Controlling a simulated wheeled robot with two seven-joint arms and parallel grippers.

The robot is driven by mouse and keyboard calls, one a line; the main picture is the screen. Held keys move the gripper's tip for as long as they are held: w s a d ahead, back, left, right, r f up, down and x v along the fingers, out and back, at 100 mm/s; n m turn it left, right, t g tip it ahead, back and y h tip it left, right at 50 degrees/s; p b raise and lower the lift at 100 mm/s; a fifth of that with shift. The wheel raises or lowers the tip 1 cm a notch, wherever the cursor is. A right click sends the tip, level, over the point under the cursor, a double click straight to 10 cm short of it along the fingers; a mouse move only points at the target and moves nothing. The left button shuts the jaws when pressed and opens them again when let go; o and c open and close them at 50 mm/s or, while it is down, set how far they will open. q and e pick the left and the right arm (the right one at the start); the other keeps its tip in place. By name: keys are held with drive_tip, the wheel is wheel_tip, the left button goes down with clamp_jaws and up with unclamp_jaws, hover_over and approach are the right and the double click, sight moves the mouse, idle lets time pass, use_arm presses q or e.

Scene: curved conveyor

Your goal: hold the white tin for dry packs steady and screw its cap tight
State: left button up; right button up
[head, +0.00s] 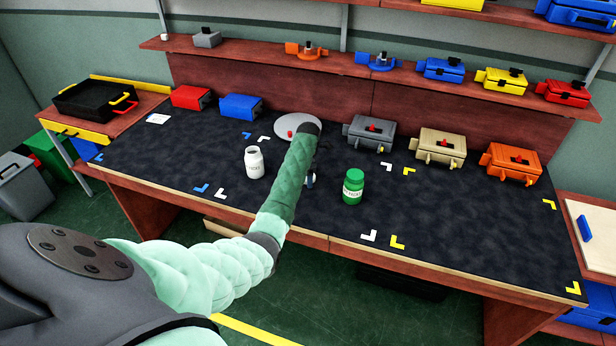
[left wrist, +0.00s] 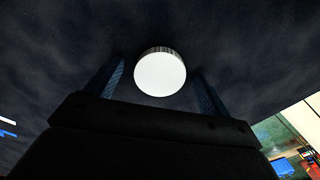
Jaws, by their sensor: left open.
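The white tin (head: 254,163) stands upright on the dark bench mat, left of my left forearm. A round white cap with a ribbed edge (left wrist: 160,74) shows in the left wrist view against the dark mat. My left gripper (left wrist: 158,68) is open, with one finger on each side of the cap and gaps between. In the head view my left gripper (head: 311,180) is low over the mat, right of the tin, mostly hidden by my arm; the cap is not visible there. My right gripper is not in view.
A green jar (head: 353,187) stands right of my left gripper. A grey round plate (head: 290,122) with a red knob lies behind my arm. Grey (head: 370,132), tan (head: 440,146) and orange (head: 513,163) boxes line the back right. The mat's front right is clear.

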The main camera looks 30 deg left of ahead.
use_arm(q)
drive_tip(key=c, duration=1)
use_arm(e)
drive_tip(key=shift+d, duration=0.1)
use_arm(q)
drive_tip(key=shift+c, duration=0.2)
drive_tip(key=shift+r, duration=0.2)
wheel_tip(320, 180, up, 3)
drive_tip(key=shift+w+b, duration=0.1)
drive_tip(key=shift+b, duration=0.95)
drive_tip(key=w+d+r+b, duration=0.3)
drive_tip(key=d+r, duration=0.4)
drive_tip(key=d, duration=0.4)
drive_tip(key=shift+w+r+b, duration=0.3)
drive_tip(key=shift+w+b, duration=0.05)
drive_tip(key=shift+b, duration=0.1)
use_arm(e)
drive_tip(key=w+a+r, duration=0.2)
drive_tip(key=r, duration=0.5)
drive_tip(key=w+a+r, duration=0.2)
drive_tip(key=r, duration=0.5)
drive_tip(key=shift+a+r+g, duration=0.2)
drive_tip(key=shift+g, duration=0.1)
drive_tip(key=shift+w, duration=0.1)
